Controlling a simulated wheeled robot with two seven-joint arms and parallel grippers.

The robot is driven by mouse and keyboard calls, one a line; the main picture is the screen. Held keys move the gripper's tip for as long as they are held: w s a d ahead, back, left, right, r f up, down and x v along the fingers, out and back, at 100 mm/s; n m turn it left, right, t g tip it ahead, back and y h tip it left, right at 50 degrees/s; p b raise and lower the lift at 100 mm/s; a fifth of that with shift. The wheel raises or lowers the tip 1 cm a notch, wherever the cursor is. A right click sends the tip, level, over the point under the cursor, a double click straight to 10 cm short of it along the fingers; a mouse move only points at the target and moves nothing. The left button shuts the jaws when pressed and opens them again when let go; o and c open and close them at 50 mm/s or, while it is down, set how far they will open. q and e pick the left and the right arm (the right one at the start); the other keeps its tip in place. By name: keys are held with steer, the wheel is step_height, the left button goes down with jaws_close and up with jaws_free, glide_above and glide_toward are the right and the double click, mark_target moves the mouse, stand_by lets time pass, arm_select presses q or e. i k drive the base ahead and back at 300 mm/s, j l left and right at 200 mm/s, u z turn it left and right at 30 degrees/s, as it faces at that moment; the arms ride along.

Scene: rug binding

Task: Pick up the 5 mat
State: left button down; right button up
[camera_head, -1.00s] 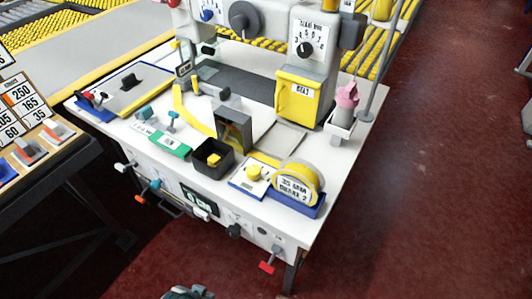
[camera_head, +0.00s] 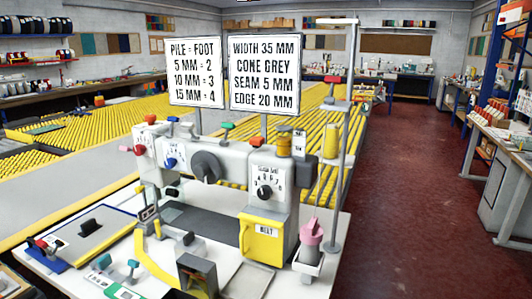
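No thing marked as the 5 mat can be made out in this view. A flat grey-brown piece (camera_head: 97,232) with a black knob lies on the left of the white machine table (camera_head: 340,235); I cannot tell whether it is a mat. One sign (camera_head: 192,72) reads "PILE = FOOT, 5 MM = 2, 10 MM = 3, 15 MM = 4". The other sign (camera_head: 264,74) reads "WIDTH 35 MM, CONE GREY, SEAM 5 MM, EDGE 20 MM". Neither gripper is in view.
A grey and white binding machine (camera_head: 215,155) with dials and a yellow box (camera_head: 262,240) stands on the table. Yellow roller conveyors (camera_head: 60,130) run behind it. Benches (camera_head: 505,150) stand at the right. The red floor (camera_head: 405,200) between is clear.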

mark_target(85, 237)
steer(key=k+j+u, duration=0.1)
steer(key=j+u, duration=0.35)
steer(key=j, duration=1.7)
